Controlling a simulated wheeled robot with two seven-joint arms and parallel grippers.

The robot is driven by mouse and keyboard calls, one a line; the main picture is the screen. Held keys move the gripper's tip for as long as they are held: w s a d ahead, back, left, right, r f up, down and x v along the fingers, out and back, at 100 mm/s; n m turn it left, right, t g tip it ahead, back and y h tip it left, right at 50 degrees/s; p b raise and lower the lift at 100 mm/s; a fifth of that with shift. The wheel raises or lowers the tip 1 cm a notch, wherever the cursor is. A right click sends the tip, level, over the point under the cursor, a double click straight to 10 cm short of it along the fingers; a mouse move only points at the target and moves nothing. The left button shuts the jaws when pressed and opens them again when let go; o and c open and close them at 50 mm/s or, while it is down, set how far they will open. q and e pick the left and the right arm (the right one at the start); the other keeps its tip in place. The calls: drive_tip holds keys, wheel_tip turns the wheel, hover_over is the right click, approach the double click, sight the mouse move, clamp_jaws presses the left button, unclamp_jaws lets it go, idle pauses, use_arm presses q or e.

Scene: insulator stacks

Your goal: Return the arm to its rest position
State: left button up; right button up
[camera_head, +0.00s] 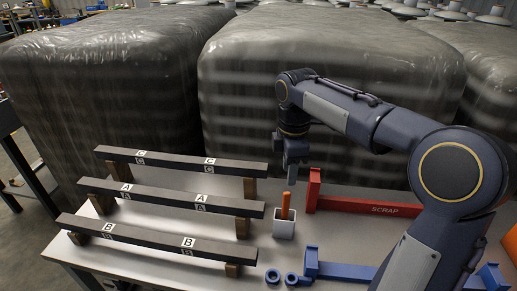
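My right arm (345,100) comes in from the right and bends down at its wrist. My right gripper (290,170) points down over the table (150,248), in the picture just above an orange-handled tool. The gap between its fingers does not show clearly, and I see nothing held in it. My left arm and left gripper are not in view.
The orange tool (286,203) stands in a small white cup (284,229). Three dark rails (170,204) marked A, B and C lie on wooden blocks at left. Wrapped stacks (330,60) rise behind.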

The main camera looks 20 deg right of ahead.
drive_tip(key=s+a+f+m+t+y, duration=0.2)
drive_tip(key=s+a+f+m, duration=0.1)
drive_tip(key=s+m, duration=0.5)
drive_tip(key=s+a+f+m+t+y, duration=0.1)
drive_tip(key=s+a+f+m+t, duration=0.2)
drive_tip(key=s+m, duration=0.5)
drive_tip(key=s+a, duration=0.1)
drive_tip(key=s, duration=0.5)
drive_tip(key=shift+a+f+t+y, duration=0.2)
drive_tip(key=shift+f+t+y, duration=0.1)
drive_tip(key=shift+f+y, duration=0.1)
